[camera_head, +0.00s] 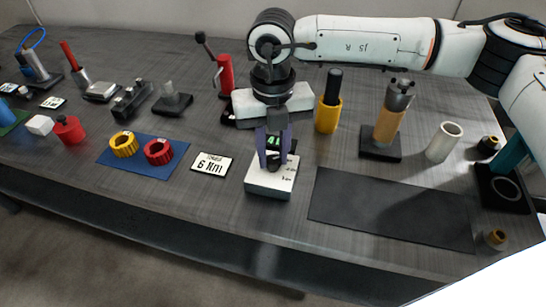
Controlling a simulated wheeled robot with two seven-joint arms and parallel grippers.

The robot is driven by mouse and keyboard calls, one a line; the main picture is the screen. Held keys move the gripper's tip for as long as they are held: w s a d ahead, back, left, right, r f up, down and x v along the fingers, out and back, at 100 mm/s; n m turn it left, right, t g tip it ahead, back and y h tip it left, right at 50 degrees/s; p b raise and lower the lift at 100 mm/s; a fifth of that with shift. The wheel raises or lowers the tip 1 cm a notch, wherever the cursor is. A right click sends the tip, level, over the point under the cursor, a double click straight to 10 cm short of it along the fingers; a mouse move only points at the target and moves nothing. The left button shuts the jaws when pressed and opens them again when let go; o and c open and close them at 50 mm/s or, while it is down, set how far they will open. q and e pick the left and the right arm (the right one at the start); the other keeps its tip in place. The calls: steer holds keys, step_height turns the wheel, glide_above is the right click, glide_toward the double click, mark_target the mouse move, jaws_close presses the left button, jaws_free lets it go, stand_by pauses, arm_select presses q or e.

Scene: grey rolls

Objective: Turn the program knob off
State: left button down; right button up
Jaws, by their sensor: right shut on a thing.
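A small white box device (270,187) stands near the front middle of the table, with a green lit display (273,143) at its back and small dark print on its top. My right gripper (273,162) points down over the device, its purple fingers shut on a dark knob on the top. The fingers cover most of the knob, so its pointer direction cannot be seen. My left gripper is not in view.
A sign reading 6 Nm (212,164) lies left of the device. A blue mat (143,163) holds yellow and red rings. A dark mat (390,210) lies bare to the right. A yellow holder (327,117) and a tool stand (381,150) are behind it.

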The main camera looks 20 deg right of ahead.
steer(key=n+b, duration=0.1)
steer(key=n, duration=0.1)
steer(key=shift+f+n+b, duration=0.15)
steer(key=shift+n+b, duration=0.15)
steer(key=shift+n, duration=0.1)
steer(key=shift+n+b, duration=0.45)
steer(key=shift+n, duration=0.45)
steer(key=shift+n+b, duration=0.55)
steer(key=shift+n, duration=0.65)
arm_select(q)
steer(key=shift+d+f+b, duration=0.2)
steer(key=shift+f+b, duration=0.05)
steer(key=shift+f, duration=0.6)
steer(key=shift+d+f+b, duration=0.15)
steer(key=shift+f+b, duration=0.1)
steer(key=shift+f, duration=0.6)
arm_select(e)
steer(key=shift+n, duration=1.4)
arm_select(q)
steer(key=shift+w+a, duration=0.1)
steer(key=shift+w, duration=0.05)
arm_select(e)
steer(key=shift+r, duration=0.2)
steer(key=o, duration=1.1)
steer(key=shift+c, duration=0.2)
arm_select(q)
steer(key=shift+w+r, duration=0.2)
